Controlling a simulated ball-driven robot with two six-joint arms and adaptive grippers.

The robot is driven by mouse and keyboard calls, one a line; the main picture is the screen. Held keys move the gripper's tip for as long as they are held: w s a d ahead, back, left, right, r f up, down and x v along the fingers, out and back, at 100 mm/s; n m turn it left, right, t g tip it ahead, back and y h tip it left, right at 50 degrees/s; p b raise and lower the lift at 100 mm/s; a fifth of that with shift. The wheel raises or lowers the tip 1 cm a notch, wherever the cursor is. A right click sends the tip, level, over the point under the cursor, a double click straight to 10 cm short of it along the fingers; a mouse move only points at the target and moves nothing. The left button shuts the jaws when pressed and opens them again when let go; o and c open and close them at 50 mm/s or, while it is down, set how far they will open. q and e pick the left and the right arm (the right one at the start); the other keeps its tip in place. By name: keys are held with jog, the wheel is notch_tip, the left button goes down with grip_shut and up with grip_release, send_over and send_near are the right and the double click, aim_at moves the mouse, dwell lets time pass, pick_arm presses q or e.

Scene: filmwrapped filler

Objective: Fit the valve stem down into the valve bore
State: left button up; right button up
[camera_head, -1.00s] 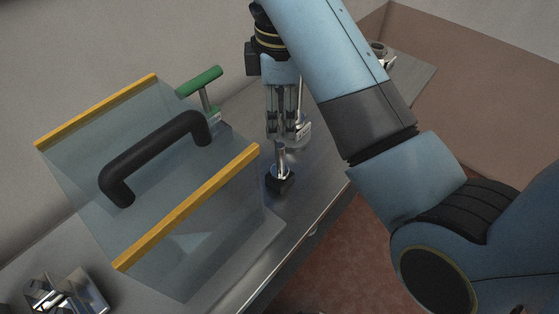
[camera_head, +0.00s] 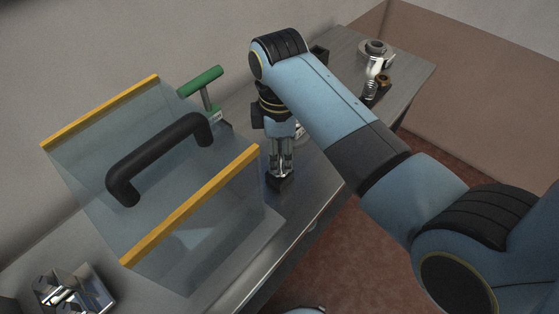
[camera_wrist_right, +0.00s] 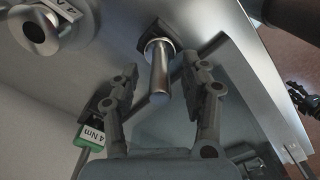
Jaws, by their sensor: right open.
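The valve stem, a bright metal cylinder (camera_wrist_right: 160,72), stands upright in a small dark block (camera_head: 279,182) on the metal bench. My right gripper (camera_head: 281,160) points down over it. In the wrist view its open fingers lie on either side of the stem's upper end, with a gap to each, not closed on it. A round metal body with a dark central hole (camera_wrist_right: 40,30), which looks like the valve bore, sits beside the block in the wrist view. In the head view my gripper mostly hides it.
A clear guard with yellow edges (camera_head: 192,206) and a black handle (camera_head: 158,158) stands left of the gripper. A green T-handled tool (camera_head: 200,81) is behind it. Metal fittings (camera_head: 375,62) stand at the far right; more metal parts (camera_head: 72,292) lie front left.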

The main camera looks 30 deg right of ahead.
grip_shut()
jog(key=shift+r, duration=0.1)
dwell(0.3)
